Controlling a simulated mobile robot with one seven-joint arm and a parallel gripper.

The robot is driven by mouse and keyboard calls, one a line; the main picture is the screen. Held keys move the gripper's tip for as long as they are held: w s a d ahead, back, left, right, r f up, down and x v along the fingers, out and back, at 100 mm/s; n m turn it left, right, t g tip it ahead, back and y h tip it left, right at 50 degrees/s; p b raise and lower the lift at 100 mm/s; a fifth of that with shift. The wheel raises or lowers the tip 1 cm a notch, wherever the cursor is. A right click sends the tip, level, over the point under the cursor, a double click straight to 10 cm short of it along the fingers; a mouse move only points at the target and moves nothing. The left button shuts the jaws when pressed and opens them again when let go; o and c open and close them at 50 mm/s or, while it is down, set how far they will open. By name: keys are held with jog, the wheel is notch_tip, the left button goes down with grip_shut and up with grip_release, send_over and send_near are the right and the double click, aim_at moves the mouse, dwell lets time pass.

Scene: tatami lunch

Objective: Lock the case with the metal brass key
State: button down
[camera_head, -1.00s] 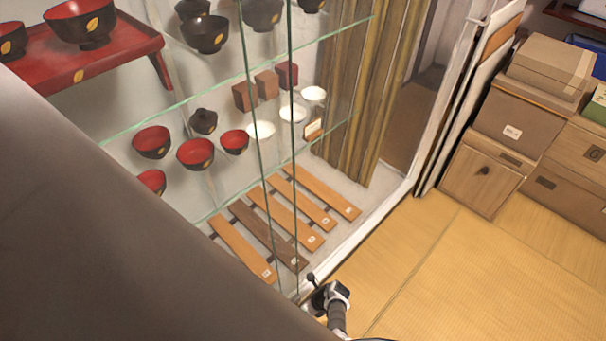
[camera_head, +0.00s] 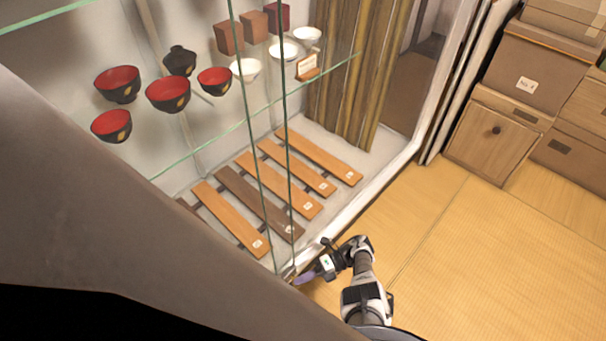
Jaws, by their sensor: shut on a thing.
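The glass case (camera_head: 380,196) fills the left and middle of the view, with a pale bottom rail and green-edged glass panes (camera_head: 264,180) overlapping at its front. My gripper (camera_head: 312,275) is low at the front of the case, by the lower ends of the pane edges. It is shut on a small purplish thing (camera_head: 303,279) that points left toward the glass. I cannot make out a brass key or a keyhole; the jaws are small and partly hidden. Whether the held thing touches the case is unclear.
Inside the case are several red-and-black bowls (camera_head: 168,94), white cups (camera_head: 246,69) and wooden slats (camera_head: 230,218). Stacked wooden boxes (camera_head: 497,140) stand at the right. The tatami floor (camera_head: 480,260) is clear. My own large grey-brown body part covers the lower left.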

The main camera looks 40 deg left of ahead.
jog(key=g+b, duration=0.1)
jog(key=b, duration=0.1)
jog(key=m+g+y+b, duration=0.1)
jog(key=b, duration=0.2)
jog(key=shift+f+g, duration=0.3)
jog(key=shift+f, duration=0.1)
jog(key=shift+r, duration=0.1)
jog(key=c, duration=1.6)
grip_release()
jog(key=shift+w+b, duration=0.15)
jog(key=shift+b, duration=0.2)
jog(key=b+v, duration=0.5)
jog(key=v, duration=0.2)
jog(key=shift+b, duration=0.4)
